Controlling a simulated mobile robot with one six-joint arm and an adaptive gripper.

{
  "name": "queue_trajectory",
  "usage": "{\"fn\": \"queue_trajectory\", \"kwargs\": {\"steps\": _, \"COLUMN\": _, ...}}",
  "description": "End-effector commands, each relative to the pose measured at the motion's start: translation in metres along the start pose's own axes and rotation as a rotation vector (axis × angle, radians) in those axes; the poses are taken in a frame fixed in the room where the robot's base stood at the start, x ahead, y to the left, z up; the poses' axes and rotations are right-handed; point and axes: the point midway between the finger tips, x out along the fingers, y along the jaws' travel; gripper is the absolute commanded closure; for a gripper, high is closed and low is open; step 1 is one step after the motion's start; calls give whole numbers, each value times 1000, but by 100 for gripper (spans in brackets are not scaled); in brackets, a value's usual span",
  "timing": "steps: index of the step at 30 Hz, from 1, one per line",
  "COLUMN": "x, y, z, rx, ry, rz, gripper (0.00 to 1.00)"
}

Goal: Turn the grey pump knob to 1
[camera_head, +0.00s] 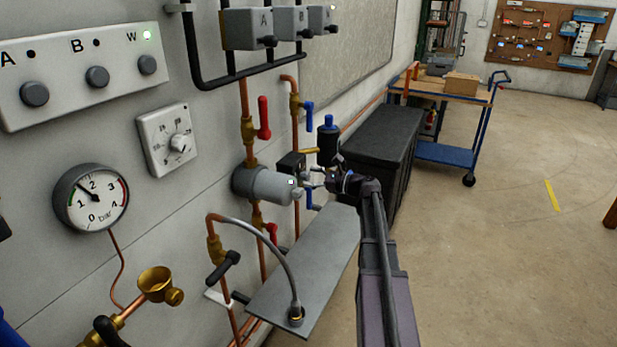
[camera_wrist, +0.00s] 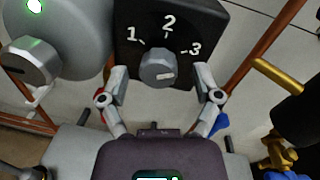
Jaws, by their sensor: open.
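The grey pump knob (camera_wrist: 158,68) sits on a black box marked 1, 2 and 3 (camera_wrist: 182,30) in the wrist view. A pale line on its face lies nearly sideways, its right end toward the 3 side; the exact setting is hard to tell. My gripper (camera_wrist: 162,76) is open, with one finger on each side of the knob and gaps between. In the head view my gripper (camera_head: 318,177) is in front of the black box (camera_head: 291,162), beside the grey pump body (camera_head: 263,184). The knob is not clearly visible there.
The pump body (camera_wrist: 62,38) with a green light and a protruding round knob (camera_wrist: 34,60) is close on the left in the wrist view. Copper pipes, a red lever (camera_head: 263,118) and a blue lever (camera_head: 309,113) are nearby. A grey shelf (camera_head: 310,265) lies below.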

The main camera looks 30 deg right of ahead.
Motion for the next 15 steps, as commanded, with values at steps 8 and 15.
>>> {"fn": "queue_trajectory", "kwargs": {"steps": 8, "x": 10, "y": 0, "z": 0, "rx": 0, "ry": 0, "rz": 0, "gripper": 18}}
{"fn": "queue_trajectory", "kwargs": {"steps": 15, "x": 10, "y": 0, "z": 0, "rx": 0, "ry": 0, "rz": 0, "gripper": 24}}
